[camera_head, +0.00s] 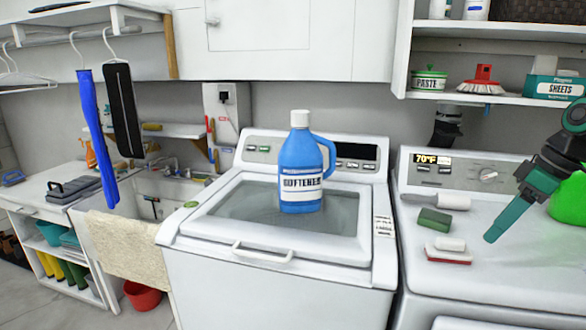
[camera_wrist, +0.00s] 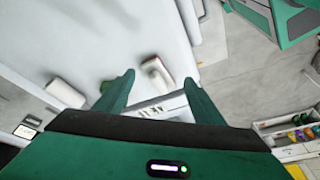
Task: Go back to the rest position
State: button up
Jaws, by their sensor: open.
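My gripper (camera_head: 492,238) is at the right of the head view, above the top of the right-hand machine (camera_head: 490,265). It is tilted downward, and one green finger shows clearly there. In the wrist view my gripper (camera_wrist: 158,82) has its two green fingers apart, with nothing held between them. A white and red brush (camera_wrist: 157,70) shows beyond the fingertips, apart from them as far as I can tell. My green arm runs off the right edge of the head view.
A blue softener bottle (camera_head: 300,170) stands on the left washer's lid (camera_head: 232,228). A green sponge (camera_head: 434,221) and a brush (camera_head: 448,252) lie on the right machine. A bright green object (camera_head: 570,200) is beside my arm. A shelf (camera_head: 500,99) overhangs behind.

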jog(key=s+a+f+m+g+h, duration=0.1)
jog(key=s+f+m, duration=0.2)
jog(key=s, duration=0.4)
jog(key=s+a+f+m+h, duration=0.1)
jog(key=s+a+f+m, duration=0.1)
jog(key=s+f+m, duration=0.2)
jog(key=s+a+f+m+g, duration=0.1)
jog(key=s+a+f+m, duration=0.1)
jog(key=s+m, duration=0.5)
jog(key=s+f, duration=0.1)
jog(key=s, duration=0.4)
jog(key=shift+s+a+f+g+h, duration=0.2)
jog(key=shift+s+f+g+h, duration=0.1)
jog(key=shift+f+h, duration=0.1)
jog(key=shift+w, duration=0.15)
jog(key=shift+w+f, duration=0.25)
jog(key=shift+w, duration=0.25)
jog(key=shift+o, duration=0.5)
